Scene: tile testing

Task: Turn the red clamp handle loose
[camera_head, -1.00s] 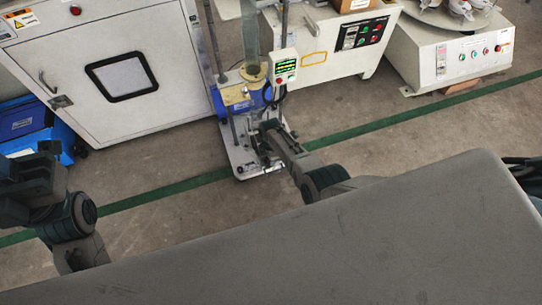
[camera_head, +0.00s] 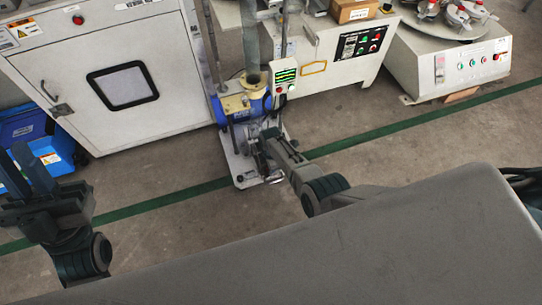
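Small red parts show on silver fixtures (camera_head: 458,16) on the round table of the machine at the upper right. I cannot tell whether one of them is the red clamp handle. My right gripper (camera_head: 262,150) is low at the front of a tall test stand (camera_head: 240,104) with a clear tube and a blue body. Its fingertips are small and dark against the stand, so I cannot tell whether they hold anything. My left gripper (camera_head: 24,168) is raised at the left edge, fingers pointing up, apart and empty.
A white cabinet (camera_head: 50,60) with a dark-framed window stands at the upper left, with a blue case (camera_head: 25,130) beside it. A white control box (camera_head: 284,76) hangs on the stand. A green line (camera_head: 150,208) crosses the open floor. My grey body fills the bottom.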

